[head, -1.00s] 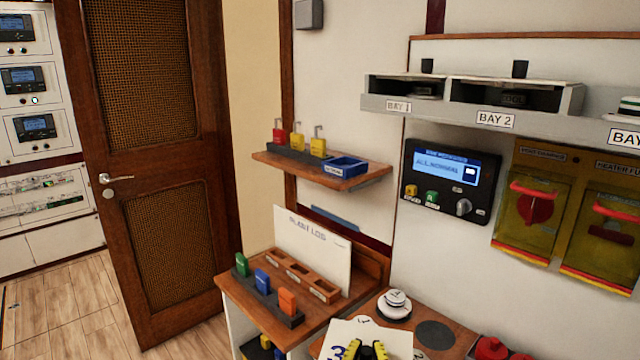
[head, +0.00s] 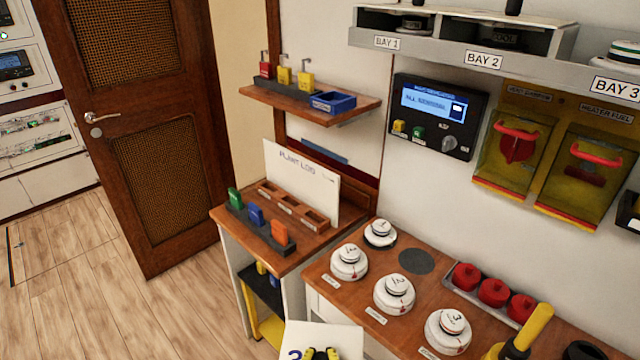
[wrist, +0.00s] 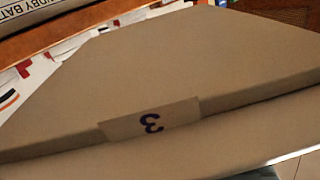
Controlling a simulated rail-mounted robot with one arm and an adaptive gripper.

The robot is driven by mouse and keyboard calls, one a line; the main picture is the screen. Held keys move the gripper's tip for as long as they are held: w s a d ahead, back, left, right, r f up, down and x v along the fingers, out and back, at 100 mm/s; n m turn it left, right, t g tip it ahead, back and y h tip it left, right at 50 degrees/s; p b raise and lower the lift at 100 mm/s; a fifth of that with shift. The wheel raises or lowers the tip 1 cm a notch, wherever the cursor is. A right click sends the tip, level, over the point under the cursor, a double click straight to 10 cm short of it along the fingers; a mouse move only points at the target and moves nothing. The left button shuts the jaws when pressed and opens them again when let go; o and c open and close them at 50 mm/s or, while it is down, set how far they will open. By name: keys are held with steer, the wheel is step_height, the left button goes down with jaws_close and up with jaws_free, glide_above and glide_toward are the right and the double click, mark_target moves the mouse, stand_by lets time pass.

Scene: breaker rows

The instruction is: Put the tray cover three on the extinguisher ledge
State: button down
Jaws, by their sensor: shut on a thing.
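The tray cover three (head: 345,338) is a pale flat panel with a dark blue "3" on it. It stands at the bottom edge of the head view, partly cut off. My gripper (head: 322,354) has yellow and black fingers and is shut on it. In the wrist view the cover (wrist: 180,65) fills most of the picture, with its "3" label upside down; the fingers are not seen there. I cannot make out anything marked as the extinguisher ledge.
A wooden counter (head: 345,293) with several white round detectors and a tray of red caps (head: 494,293) lies right of the cover. A small desk (head: 228,217) stands behind it. A wooden shelf (head: 350,112) holds padlocks and a blue bin. Open floor (head: 130,310) lies left.

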steer(key=shift+r+p, duration=0.65)
steer(key=shift+p, duration=0.05)
steer(key=s+r+p, duration=0.1)
steer(key=p, duration=0.5)
steer(key=s+p, duration=0.1)
steer(key=p, duration=0.2)
steer(key=shift+s, duration=0.15)
